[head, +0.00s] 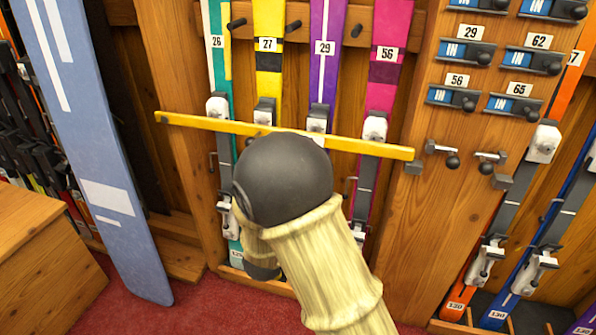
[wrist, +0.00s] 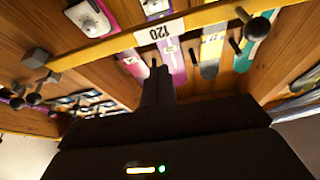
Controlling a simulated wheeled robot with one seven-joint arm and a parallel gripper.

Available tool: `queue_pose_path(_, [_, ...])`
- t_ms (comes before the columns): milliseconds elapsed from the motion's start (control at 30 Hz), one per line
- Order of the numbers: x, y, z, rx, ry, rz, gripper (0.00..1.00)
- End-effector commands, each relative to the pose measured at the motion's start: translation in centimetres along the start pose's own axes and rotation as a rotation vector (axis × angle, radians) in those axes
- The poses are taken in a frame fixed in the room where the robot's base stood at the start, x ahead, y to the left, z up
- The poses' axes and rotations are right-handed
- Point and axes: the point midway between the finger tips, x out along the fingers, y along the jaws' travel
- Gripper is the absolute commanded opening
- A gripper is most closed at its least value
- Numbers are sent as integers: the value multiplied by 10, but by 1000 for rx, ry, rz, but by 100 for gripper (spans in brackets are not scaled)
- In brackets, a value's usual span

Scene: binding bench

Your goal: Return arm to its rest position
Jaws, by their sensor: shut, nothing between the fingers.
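My gripper (wrist: 158,72) shows in the wrist view with its two dark fingers together and nothing between them. The finger ends overlap the picture of the ski rack, just below a yellow bar (wrist: 95,52) with a "120" label; I cannot tell whether they touch anything. In the head view my cream-sleeved arm with its dark round joint fills the lower middle and hides the gripper. There the yellow bar (head: 205,123) runs across the front of the rack, sloping slightly down to the right, with its middle partly behind my arm.
Behind the bar stand teal (head: 216,60), yellow (head: 268,55), purple (head: 326,40) and magenta (head: 391,40) skis. A wooden panel (head: 425,215) with "IN" sliders and knobs is at right. A blue board (head: 85,130) leans at left, near a wooden bench (head: 45,265). Red carpet (head: 205,305) is below.

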Motion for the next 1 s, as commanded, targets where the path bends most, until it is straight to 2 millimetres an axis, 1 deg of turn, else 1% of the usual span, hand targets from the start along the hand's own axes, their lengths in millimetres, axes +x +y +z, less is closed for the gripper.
queue_pose_path(300, [-1, -2, -2, 3, 0, -3, 0])
queue_pose_path(467, [7, 3, 4, 14, -66, -17, 0])
queue_pose_path(567, [16, 10, 14, 30, -166, -40, 0])
queue_pose_path(700, [22, 20, 32, 52, -355, -91, 0])
queue_pose_path(867, [16, 33, 49, 60, -572, -155, 0])
queue_pose_path(1000, [1, 47, 60, 53, -759, -208, 0])
